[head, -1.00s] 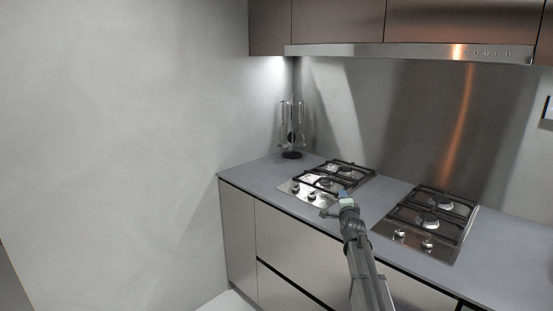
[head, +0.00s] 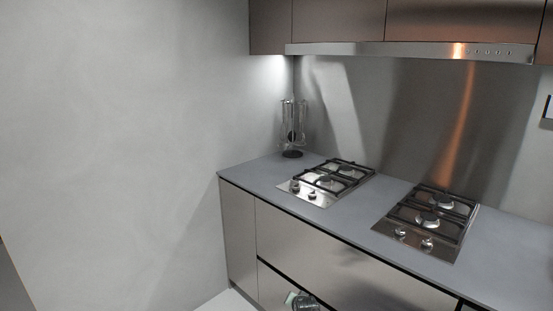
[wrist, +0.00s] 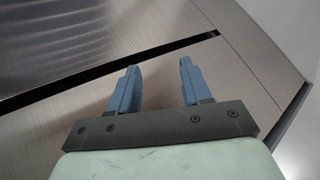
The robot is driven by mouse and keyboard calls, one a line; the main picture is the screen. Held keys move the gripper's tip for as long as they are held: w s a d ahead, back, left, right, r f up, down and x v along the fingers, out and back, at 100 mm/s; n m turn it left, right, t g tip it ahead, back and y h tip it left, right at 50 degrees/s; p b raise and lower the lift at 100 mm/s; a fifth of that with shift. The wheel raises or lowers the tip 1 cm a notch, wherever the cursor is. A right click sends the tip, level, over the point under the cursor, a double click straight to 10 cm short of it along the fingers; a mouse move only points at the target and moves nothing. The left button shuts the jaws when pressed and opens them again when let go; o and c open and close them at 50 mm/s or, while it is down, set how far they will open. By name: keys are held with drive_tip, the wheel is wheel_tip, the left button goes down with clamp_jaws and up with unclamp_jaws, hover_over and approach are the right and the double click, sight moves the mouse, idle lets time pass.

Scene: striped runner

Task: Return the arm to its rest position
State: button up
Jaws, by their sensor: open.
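My gripper (wrist: 159,68) is open and empty in the wrist view, its two blue fingers apart with a cabinet front behind them. In the head view only a small part of my arm's end shows at the bottom edge, in front of the lower cabinets and below the counter edge. The fingertips cannot be made out there, and the rest of the arm is out of that view.
The grey counter (head: 255,177) holds a left gas hob (head: 326,182), a right gas hob (head: 428,222) and a utensil stand (head: 292,140) in the corner. Steel cabinet fronts (head: 330,255) stand below the counter. A range hood (head: 410,50) hangs above.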

drive_tip(key=s+d+f+n+g, duration=0.1)
drive_tip(key=s+d+f+g, duration=0.15)
drive_tip(key=s+f, duration=0.5)
drive_tip(key=s+d+f+n+g, duration=0.1)
drive_tip(key=s+d+f+g, duration=0.2)
drive_tip(key=s, duration=0.7)
drive_tip(key=s+d+f+n+g, duration=0.1)
drive_tip(key=s+f+g, duration=0.1)
drive_tip(key=s+f, duration=0.55)
drive_tip(key=s+d+f+n+g+h, duration=0.1)
drive_tip(key=s+g, duration=0.7)
drive_tip(key=s, duration=2.3)
drive_tip(key=shift+d+f+n, duration=0.5)
drive_tip(key=shift+d+n, duration=0.2)
drive_tip(key=shift+d, duration=0.45)
drive_tip(key=shift+g, duration=0.25)
